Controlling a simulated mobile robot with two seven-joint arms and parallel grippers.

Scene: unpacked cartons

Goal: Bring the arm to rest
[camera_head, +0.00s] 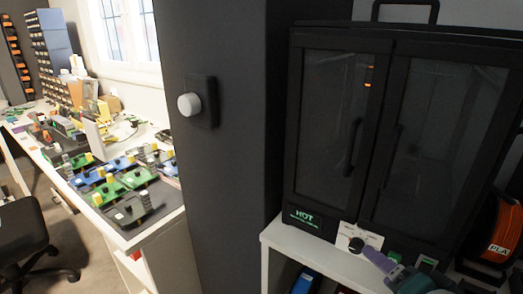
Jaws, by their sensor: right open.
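My right gripper (398,272) shows at the bottom right edge, in front of the lower part of a black cabinet (397,33). Its grey-purple and teal parts are partly cut off by the frame. It is open, and I see nothing held in it. Whether it touches the cabinet or the white stand cannot be told. My left gripper is not in view.
The cabinet has two glass doors and a green HOT label (304,216). It stands on a white stand (330,262). A dark pillar (225,170) with a round knob (189,104) is in the middle. A cluttered white table (165,208) and a black chair (22,235) are left.

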